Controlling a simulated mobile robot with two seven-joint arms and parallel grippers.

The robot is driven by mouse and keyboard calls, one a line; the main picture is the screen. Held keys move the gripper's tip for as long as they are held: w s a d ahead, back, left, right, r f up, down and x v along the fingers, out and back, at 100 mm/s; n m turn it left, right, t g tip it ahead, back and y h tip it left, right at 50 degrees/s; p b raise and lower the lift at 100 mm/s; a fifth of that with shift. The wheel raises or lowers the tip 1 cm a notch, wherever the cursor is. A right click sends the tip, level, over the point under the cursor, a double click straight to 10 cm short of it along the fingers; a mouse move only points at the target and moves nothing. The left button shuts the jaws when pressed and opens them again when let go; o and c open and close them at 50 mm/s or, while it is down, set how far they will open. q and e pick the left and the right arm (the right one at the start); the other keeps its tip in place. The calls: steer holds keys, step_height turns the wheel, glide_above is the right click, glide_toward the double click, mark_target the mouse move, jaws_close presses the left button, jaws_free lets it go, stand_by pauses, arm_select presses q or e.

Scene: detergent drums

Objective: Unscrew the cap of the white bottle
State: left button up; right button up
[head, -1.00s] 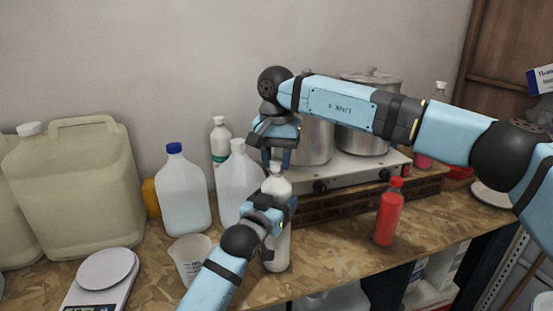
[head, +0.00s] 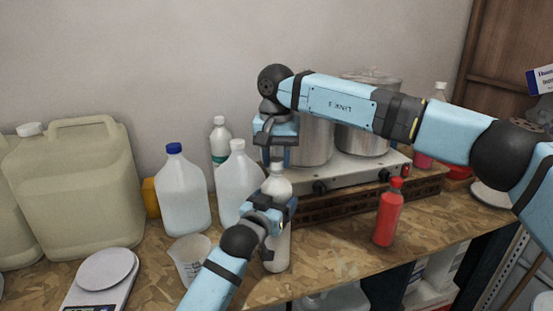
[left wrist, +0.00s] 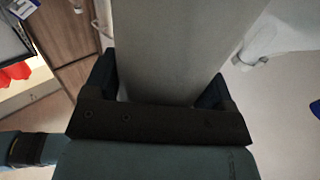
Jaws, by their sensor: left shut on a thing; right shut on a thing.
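The white bottle (head: 279,187) stands upright near the front edge of the wooden bench. My left gripper (head: 281,207) is shut around its body from the front. In the left wrist view the bottle (left wrist: 165,50) appears as a broad grey column between the two fingers (left wrist: 160,92). My right gripper (head: 277,157) points down from above and is shut on the cap (head: 277,164) at the bottle's top. The fingers partly hide the cap, and I cannot tell whether there is a gap between cap and neck.
A clear jug with a blue cap (head: 182,195), a white-capped jug (head: 237,177) and a measuring beaker (head: 188,262) stand to the left. A scale (head: 106,270) is further left. A red bottle (head: 387,218) stands right. A stove with pots (head: 362,165) is behind.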

mark_target(276, 159)
arm_select(q)
steer(key=shift+f, duration=0.1)
arm_select(e)
steer(key=shift+r, duration=0.9)
steer(key=shift+r, duration=1.95)
arm_select(q)
steer(key=o, duration=1.7)
